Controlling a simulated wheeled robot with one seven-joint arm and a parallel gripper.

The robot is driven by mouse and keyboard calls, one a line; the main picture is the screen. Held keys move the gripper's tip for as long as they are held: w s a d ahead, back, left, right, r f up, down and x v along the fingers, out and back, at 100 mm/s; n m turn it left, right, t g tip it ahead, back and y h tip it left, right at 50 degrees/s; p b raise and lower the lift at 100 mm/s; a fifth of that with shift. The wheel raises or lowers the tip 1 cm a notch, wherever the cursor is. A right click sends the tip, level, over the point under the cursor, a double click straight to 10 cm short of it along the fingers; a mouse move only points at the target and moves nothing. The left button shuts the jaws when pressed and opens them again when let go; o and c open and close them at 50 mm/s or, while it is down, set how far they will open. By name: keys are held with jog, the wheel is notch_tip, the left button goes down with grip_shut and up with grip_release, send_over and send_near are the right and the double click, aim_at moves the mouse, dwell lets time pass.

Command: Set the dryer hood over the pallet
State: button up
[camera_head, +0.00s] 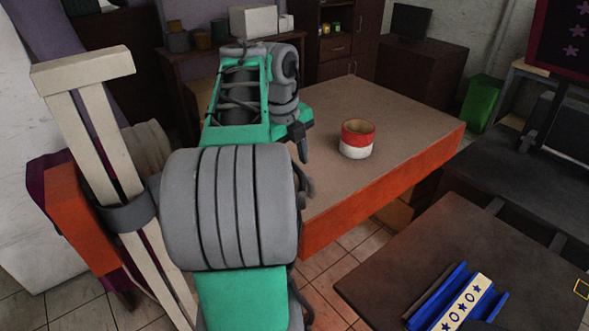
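A blue holder (438,308) with a cream strip (467,304) printed with dark stars and rings lies on the dark table at the lower right. It may be the pallet, but I cannot be sure. A hollow red-and-white cylinder (356,145) stands upright on the brown-topped table. I cannot tell whether it is the dryer hood, and nothing else in view is clearly a hood. My gripper (303,150) is partly hidden behind my arm, above the brown table and left of the cylinder, apart from it. Only dark finger parts show, pointing down.
The brown table (405,150) has an orange front edge and much clear top. The dark table (400,262) stands at the lower right, with a gap of tiled floor between them. A yellow square outline (581,288) marks its right side. A black machine (562,130) stands at right.

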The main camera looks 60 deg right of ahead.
jog(key=shift+f, duration=0.45)
grip_shut()
dwell(1.1)
